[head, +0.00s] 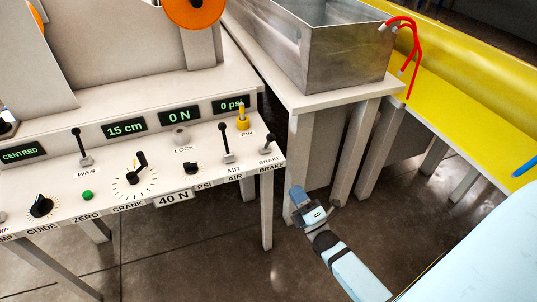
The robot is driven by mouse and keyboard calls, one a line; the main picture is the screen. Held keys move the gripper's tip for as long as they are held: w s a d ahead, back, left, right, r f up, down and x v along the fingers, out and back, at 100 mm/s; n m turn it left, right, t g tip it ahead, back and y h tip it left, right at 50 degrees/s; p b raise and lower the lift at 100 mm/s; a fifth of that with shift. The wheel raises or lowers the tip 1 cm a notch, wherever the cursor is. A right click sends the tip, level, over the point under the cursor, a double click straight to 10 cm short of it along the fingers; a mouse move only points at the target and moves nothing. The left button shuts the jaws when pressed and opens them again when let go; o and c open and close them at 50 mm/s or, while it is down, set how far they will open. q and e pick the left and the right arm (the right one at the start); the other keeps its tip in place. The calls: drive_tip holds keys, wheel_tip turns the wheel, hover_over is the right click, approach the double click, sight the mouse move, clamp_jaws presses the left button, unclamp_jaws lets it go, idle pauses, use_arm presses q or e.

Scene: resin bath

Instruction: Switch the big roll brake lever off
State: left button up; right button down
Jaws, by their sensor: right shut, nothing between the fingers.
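The brake lever (267,144) is a short dark stick with a black knob at the right end of the white console (100,202), above the BRAKE label. It leans a little to the right. My right gripper (296,192) is shut and empty. It shows just right of the console's end and below the lever in the picture, apart from it. My left gripper is not in view.
The AIR lever (226,144) and yellow PIN knob (243,118) stand close to the brake lever. A metal bath (345,55) on a white stand is behind, with red hoses (414,45) and a yellow trough (450,100) at right. Bare floor lies below.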

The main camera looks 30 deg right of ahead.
sight(269, 143)
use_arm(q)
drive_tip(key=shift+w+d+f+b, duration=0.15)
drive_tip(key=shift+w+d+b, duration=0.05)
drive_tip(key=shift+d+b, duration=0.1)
use_arm(e)
drive_tip(key=shift+w+d+f+n, duration=0.35)
drive_tip(key=shift+w+d+n, duration=0.1)
drive_tip(key=shift+w, duration=0.1)
drive_tip(key=shift+t, duration=0.3)
drive_tip(key=b+x, duration=0.2)
drive_tip(key=x, duration=1)
drive_tip(key=shift+w, duration=0.3)
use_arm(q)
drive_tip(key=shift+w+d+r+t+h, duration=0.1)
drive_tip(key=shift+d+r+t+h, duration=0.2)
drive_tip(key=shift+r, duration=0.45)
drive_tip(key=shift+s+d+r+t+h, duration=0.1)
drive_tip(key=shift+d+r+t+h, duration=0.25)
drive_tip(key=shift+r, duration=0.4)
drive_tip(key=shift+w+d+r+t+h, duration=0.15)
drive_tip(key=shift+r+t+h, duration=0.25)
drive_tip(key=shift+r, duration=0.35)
use_arm(e)
drive_tip(key=shift+w+r, duration=0.4)
drive_tip(key=shift+w, duration=0.2)
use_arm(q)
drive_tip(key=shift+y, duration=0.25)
use_arm(e)
drive_tip(key=shift+r, duration=0.1)
